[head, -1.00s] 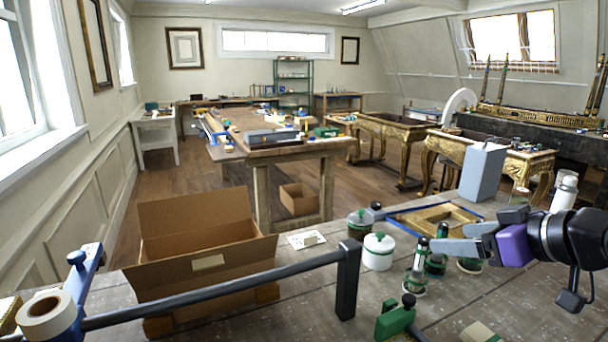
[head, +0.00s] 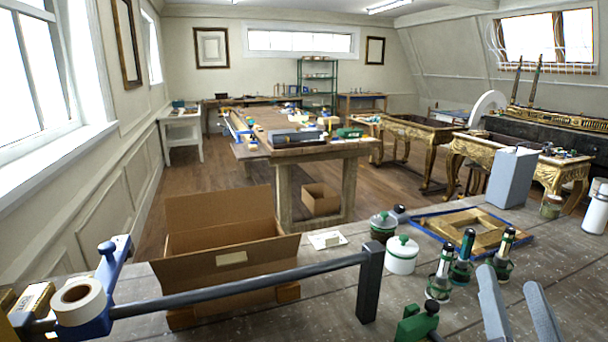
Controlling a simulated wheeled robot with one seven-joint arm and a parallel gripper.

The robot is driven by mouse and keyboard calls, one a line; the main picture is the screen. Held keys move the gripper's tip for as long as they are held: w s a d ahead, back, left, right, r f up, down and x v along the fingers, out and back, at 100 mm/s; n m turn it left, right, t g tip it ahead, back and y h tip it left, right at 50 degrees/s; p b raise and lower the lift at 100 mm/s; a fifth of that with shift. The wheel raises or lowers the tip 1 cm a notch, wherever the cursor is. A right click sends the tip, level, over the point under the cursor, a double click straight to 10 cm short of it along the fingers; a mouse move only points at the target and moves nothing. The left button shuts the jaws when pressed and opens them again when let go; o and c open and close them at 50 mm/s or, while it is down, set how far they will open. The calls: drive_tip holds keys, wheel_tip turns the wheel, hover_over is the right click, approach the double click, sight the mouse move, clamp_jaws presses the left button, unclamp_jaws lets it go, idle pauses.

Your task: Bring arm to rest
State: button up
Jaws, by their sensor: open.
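My gripper (head: 510,277) shows at the lower right of the head view. Only its two grey fingers are in the picture, pointing up and slightly left. They stand apart with nothing between them, so it is open and empty. The rest of my gripper and my arm are below the frame.
A cardboard box (head: 225,255) stands open at the left of the bench, behind a dark bar clamp (head: 240,287). A white lidded jar (head: 401,258), a wooden frame (head: 470,230) and a grey block (head: 511,178) stand farther back. A green clamp (head: 417,325) is at front.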

drive_tip(key=s+a+f+n+g+y, duration=0.1)
drive_tip(key=s+a+f+n+g, duration=0.1)
drive_tip(key=s+f, duration=0.5)
drive_tip(key=s+a+f+n+g+y, duration=0.1)
drive_tip(key=s+f, duration=0.6)
drive_tip(key=s, duration=0.7)
drive_tip(key=s+a+f+n+g+y, duration=0.1)
drive_tip(key=s+a+f+n+g, duration=0.2)
drive_tip(key=s+f, duration=0.5)
drive_tip(key=s+a+g, duration=0.1)
drive_tip(key=s+a, duration=0.1)
drive_tip(key=s, duration=0.1)
drive_tip(key=shift+n+y, duration=0.4)
drive_tip(key=o, duration=0.3)
drive_tip(key=shift+s+a+f+g+y, duration=0.2)
drive_tip(key=shift+a+g+y, duration=0.1)
drive_tip(key=shift+a, duration=0.05)
drive_tip(key=shift+o, duration=0.2)
